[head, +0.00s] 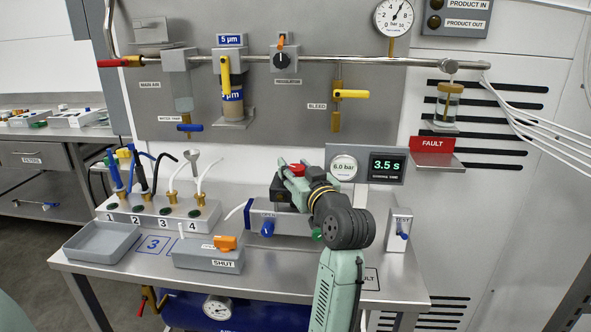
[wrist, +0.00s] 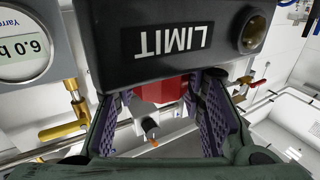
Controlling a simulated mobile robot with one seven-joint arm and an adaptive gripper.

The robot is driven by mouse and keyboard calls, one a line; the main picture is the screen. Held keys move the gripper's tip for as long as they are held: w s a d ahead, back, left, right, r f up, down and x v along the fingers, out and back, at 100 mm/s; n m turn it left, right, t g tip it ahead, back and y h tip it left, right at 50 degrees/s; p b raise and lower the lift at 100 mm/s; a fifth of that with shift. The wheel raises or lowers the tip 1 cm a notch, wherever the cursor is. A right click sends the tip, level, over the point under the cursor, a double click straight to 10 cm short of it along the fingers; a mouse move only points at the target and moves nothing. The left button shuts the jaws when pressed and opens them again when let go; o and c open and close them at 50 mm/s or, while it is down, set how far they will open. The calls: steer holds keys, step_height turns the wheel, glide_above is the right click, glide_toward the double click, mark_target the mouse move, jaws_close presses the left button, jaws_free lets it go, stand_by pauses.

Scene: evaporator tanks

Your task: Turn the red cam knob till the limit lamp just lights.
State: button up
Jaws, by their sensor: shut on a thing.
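The red cam knob (wrist: 160,90) sits between the two purple-padded fingers of my gripper (wrist: 160,108) in the wrist view, partly hidden by the dark housing (wrist: 110,45) marked LIMIT, which appears upside down. My gripper is shut on the knob. The limit lamp (wrist: 252,30) is a round brass-rimmed lens on this housing; it looks dull brown, with no clear glow. In the head view my gripper (head: 288,177) is at the rear of the bench with a bit of red at its jaws; the lamp cannot be made out there.
A display box (head: 386,167) reads 3.5 s beside a 6.0 bar gauge (head: 344,168). A blue OPEN knob (head: 267,228) is just left of my arm. A TEST switch box (head: 400,230) stands right. A SHUT box with an orange lever (head: 226,242) and a grey tray (head: 102,243) lie left.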

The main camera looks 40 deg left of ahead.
steer(key=shift+c, duration=0.9)
steer(key=shift+w+d+n+g+y+b, duration=0.15)
steer(key=shift+n+g+y+b, duration=0.35)
steer(key=shift+g, duration=0.3)
steer(key=shift+n+g+y, duration=0.3)
steer(key=shift+n+g, duration=0.3)
steer(key=shift+g, duration=0.1)
steer(key=o, duration=1.2)
steer(key=v, duration=1.2)
